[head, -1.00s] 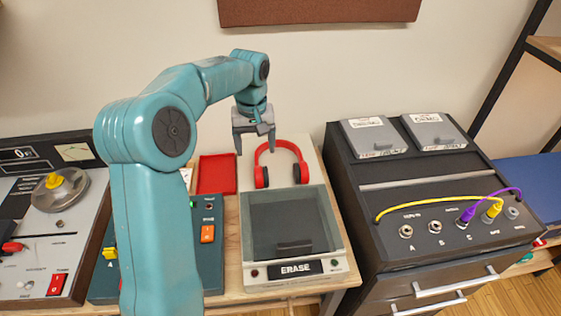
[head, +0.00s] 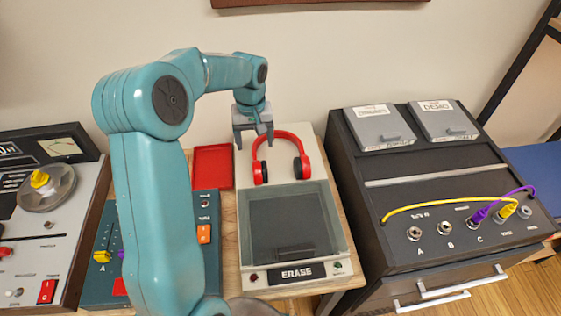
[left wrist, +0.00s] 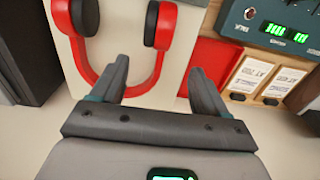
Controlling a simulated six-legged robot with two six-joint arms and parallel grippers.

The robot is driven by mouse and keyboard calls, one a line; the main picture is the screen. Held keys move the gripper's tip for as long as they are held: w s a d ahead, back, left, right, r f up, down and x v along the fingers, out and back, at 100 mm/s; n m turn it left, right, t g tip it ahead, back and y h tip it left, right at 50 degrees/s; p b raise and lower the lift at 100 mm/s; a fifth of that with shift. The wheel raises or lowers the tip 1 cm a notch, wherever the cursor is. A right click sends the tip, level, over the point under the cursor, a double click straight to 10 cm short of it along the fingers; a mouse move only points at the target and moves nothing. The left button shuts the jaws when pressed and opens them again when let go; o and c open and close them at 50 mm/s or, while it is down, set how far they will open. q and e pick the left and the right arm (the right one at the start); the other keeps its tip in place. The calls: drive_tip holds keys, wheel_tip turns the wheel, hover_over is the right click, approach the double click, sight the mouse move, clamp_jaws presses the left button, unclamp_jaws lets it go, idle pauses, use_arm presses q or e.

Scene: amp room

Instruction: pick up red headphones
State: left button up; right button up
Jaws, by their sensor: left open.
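The red headphones (head: 284,136) lie on the pale back part of the erase unit, their band toward the wall and their dark-padded ear cups toward the front. In the left wrist view the red headphones (left wrist: 88,72) show upside down, with the band curving near the fingers. My left gripper (head: 254,143) is open and empty, pointing down by the left side of the band. In the left wrist view my left gripper (left wrist: 160,82) has its fingers spread, one overlapping the band in the picture. I cannot tell whether it touches. My right gripper is not in view.
The erase unit (head: 252,235) has a dark window and an ERASE label. A red tray (head: 212,167) lies to its left, beside a teal control box (head: 205,264). A black cabinet (head: 405,187) with yellow and purple cables stands close on the right. The wall is behind.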

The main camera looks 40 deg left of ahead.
sight(259, 160)
use_arm(q)
drive_tip(key=f, duration=0.3)
drive_tip(key=shift+s+d+f, duration=0.1)
drive_tip(key=shift+s+f, duration=0.2)
drive_tip(key=f, duration=0.2)
drive_tip(key=f+p, duration=0.1)
drive_tip(key=w+f, duration=0.1)
drive_tip(key=f, duration=0.1)
drive_tip(key=shift+d+f, duration=0.2)
drive_tip(key=shift+f, duration=0.1)
drive_tip(key=c, duration=1.3)
wheel_tip(259, 160, up, 20)
drive_tip(key=shift+r, duration=0.1)
